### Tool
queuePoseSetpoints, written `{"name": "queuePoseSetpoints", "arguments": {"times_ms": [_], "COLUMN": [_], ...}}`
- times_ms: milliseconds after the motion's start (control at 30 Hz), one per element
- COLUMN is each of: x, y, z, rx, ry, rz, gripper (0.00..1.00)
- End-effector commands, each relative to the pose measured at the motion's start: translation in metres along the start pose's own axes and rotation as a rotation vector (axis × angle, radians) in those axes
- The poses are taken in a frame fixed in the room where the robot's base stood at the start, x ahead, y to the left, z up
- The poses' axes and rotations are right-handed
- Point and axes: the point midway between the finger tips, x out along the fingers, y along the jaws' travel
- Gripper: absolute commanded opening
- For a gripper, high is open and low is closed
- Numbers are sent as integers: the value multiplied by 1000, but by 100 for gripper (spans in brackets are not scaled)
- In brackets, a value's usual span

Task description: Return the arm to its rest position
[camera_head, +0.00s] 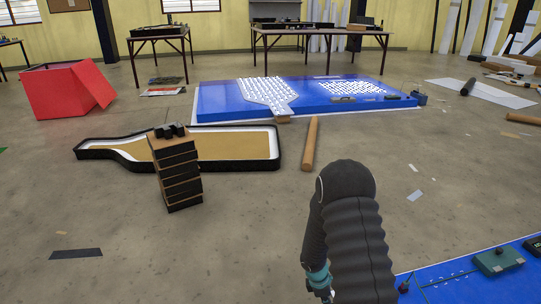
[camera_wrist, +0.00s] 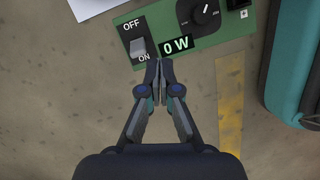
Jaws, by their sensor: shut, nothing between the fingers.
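My gripper (camera_wrist: 159,70) shows in the wrist view with its two fingertips together and nothing between them. Its tips are at the lower edge of a green panel (camera_wrist: 210,36), close below a switch (camera_wrist: 139,46) marked OFF and ON. I cannot tell whether the tips touch the panel. The panel also carries a black dial (camera_wrist: 205,14) and a display (camera_wrist: 176,48) reading 0 W. In the head view my dark arm rises at the lower middle, and my gripper is not visible there.
A blue board (camera_head: 455,279) with a green box (camera_head: 498,261) lies at lower right. A bottle-shaped tray (camera_head: 93,153), a stack of dark blocks (camera_head: 177,175), a brown tube (camera_head: 310,145), a red box (camera_head: 62,92) and a blue lightbox (camera_head: 225,105) stand beyond. Floor at lower left is mostly clear.

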Motion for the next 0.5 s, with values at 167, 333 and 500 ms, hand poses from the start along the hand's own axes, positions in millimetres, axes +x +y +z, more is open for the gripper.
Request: {"name": "queuePoseSetpoints", "arguments": {"times_ms": [167,333,500], "x": [-22,-60,-109], "y": [-42,-58,-73], "z": [16,28,41], "rx": [291,488,690], "ry": [-47,-62,-58], "rz": [-107,-135,-144], "gripper": [0,0,0]}}
